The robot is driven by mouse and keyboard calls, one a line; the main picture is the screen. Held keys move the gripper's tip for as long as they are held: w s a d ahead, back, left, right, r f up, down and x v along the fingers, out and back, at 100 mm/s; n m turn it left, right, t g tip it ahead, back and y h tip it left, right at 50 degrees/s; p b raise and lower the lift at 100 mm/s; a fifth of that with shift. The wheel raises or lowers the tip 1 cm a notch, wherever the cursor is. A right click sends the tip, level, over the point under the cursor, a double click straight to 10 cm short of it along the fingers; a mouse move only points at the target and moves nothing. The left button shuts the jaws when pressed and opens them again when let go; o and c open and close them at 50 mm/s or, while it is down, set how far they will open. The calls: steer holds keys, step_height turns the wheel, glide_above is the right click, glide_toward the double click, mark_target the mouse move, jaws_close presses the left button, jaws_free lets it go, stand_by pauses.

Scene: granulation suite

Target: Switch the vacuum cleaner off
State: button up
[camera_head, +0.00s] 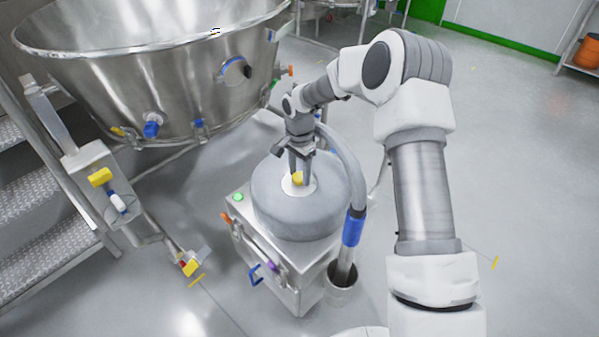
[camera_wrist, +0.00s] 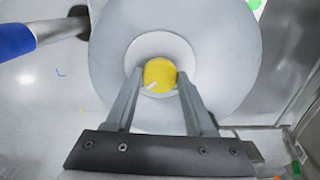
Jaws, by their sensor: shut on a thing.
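The vacuum cleaner (camera_head: 285,215) is a metal box with a round grey lid on top. A yellow round knob (camera_wrist: 160,74) with a white pointer mark sits on a white disc (camera_wrist: 188,50) at the lid's middle. In the wrist view the pointer mark is at the knob's lower left. My gripper (camera_wrist: 158,80) comes down from above with one finger on each side of the knob and is shut on it. The knob also shows between the fingers in the head view (camera_head: 298,178). A green light or button (camera_head: 238,197) is on the box's top left corner.
A grey hose with a blue cuff (camera_head: 353,228) runs down the lid's right side into a metal cup (camera_head: 342,290). A large steel bowl (camera_head: 150,75) stands behind left, with metal steps (camera_head: 40,200) at far left.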

jaws_close()
steer(key=shift+n, duration=0.4)
steer(key=n+p, duration=0.1)
steer(key=n, duration=0.2)
steer(key=shift+r+p, duration=0.1)
steer(key=shift+p, duration=0.25)
steer(key=n+p, duration=0.1)
steer(key=n, duration=0.4)
steer(key=shift+p, duration=0.35)
steer(key=n+p, duration=0.1)
steer(key=n, duration=0.3)
steer(key=shift+n, duration=0.4)
steer(key=n+p, duration=0.1)
steer(key=n, duration=0.3)
steer(key=shift+n, duration=0.3)
